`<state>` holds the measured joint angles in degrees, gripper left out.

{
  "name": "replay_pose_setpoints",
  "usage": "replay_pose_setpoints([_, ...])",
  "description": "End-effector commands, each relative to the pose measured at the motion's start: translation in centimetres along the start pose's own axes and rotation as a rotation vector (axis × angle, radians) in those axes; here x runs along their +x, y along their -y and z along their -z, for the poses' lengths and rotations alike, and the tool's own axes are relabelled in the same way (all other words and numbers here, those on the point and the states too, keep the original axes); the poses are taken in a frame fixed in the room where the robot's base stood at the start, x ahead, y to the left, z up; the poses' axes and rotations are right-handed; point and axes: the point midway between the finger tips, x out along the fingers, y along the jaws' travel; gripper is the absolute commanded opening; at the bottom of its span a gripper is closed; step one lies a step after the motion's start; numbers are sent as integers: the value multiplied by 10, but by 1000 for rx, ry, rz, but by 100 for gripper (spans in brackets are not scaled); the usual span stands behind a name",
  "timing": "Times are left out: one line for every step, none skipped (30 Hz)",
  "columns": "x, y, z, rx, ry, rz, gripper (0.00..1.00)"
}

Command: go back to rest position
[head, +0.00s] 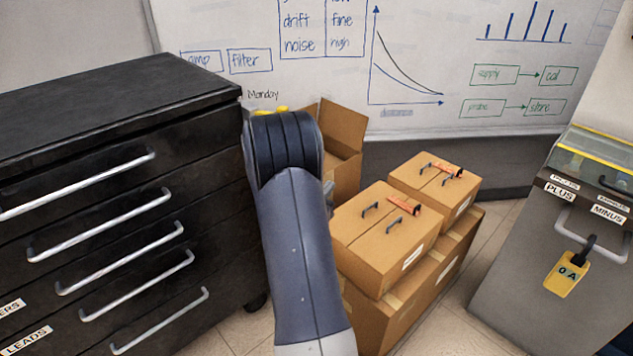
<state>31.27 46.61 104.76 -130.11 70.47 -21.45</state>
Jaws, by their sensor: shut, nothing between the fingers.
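A grey-blue link of my own arm rises through the middle of the head view, with its dark ribbed joint at the top. My gripper does not show; the arm hides whatever is behind it. The arm stands between the black drawer cabinet (95,110) on the left and the cardboard boxes (385,240) on the right.
An open carton (343,130) stands behind my arm, with something yellow (268,110) partly hidden there. A whiteboard (420,60) is behind. Some floor (490,300) is clear between boxes and grey cabinet.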

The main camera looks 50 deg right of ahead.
Motion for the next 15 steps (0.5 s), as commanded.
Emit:
replay_pose_setpoints([-3, 8, 0, -1, -1, 2, 0])
replay_pose_setpoints([-4, 11, 0, -1, 0, 2, 0])
replay_pose_setpoints([-6, 15, 0, -1, 0, 1, 0])
replay_pose_setpoints([-7, 18, 0, 0, 0, 1, 0])
replay_pose_setpoints([-8, 20, 0, 0, 0, 1, 0])
replay_pose_setpoints([-9, 23, 0, 0, -1, 1, 0])
replay_pose_setpoints([-9, 24, 0, -1, -1, 1, 0])
replay_pose_setpoints([-10, 25, 0, 0, -1, 1, 0])
replay_pose_setpoints([-10, 26, 0, 0, 0, 1, 0])
replay_pose_setpoints([-10, 26, 0, 0, 0, 1, 0])
replay_pose_setpoints([-10, 26, 0, 0, 0, 0, 0])
replay_pose_setpoints([-10, 26, 0, 1, 0, 0, 0])
replay_pose_setpoints([-10, 26, 0, 1, 0, 0, 0])
replay_pose_setpoints([-10, 26, 0, 1, 0, 0, 0])
replay_pose_setpoints([-10, 26, 0, 1, 0, 0, 0])
